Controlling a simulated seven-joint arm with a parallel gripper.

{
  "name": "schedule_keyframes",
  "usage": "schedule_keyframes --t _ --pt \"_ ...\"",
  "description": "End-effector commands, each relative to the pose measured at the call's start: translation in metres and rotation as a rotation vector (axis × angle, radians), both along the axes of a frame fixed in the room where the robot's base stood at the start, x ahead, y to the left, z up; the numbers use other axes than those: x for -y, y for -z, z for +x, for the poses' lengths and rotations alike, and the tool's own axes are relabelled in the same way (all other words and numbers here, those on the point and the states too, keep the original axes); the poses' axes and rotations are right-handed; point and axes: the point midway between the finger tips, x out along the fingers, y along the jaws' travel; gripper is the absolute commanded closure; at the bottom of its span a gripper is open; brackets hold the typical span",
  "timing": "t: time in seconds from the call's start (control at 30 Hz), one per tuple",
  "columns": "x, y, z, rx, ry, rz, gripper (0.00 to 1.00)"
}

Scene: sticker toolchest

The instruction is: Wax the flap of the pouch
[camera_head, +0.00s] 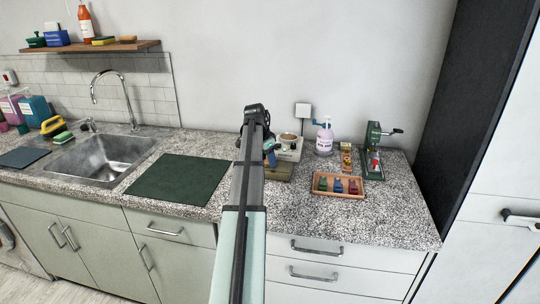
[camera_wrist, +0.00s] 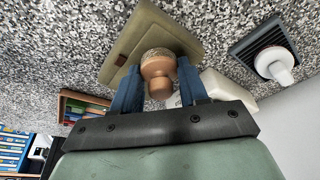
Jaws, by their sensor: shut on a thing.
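The pouch is a flat olive-tan piece (camera_wrist: 128,45) on the speckled counter. It also shows in the head view (camera_head: 279,172), partly hidden by my arm. My gripper (camera_wrist: 159,72) is over the pouch with its blue fingers shut on a wooden-handled tool (camera_wrist: 159,88). The tool has a turned knob and a wider, speckled round end that faces the pouch. In the head view my gripper (camera_head: 269,153) is mostly hidden behind my arm.
A pale appliance (camera_head: 292,152) stands close behind the pouch. A wooden tray (camera_head: 322,191) with coloured pieces, a pump bottle (camera_head: 324,139) and a green press (camera_head: 373,140) are to the right. A dark square base with a white round part (camera_wrist: 268,48) is nearby. A green mat (camera_head: 180,178) lies left.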

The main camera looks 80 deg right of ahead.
Motion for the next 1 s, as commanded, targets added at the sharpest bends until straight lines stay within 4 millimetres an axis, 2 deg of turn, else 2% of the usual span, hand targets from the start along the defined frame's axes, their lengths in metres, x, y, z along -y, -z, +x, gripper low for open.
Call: schedule_keyframes --t 0.3,0.53,1.0 --pt "-0.032 0.001 0.001 0.0 -0.001 0.002 0.85" --pt "-0.031 0.0 -0.02 0.0 0.001 0.0 0.85" --pt "0.016 0.0 -0.02 0.0 0.0 0.001 0.85"
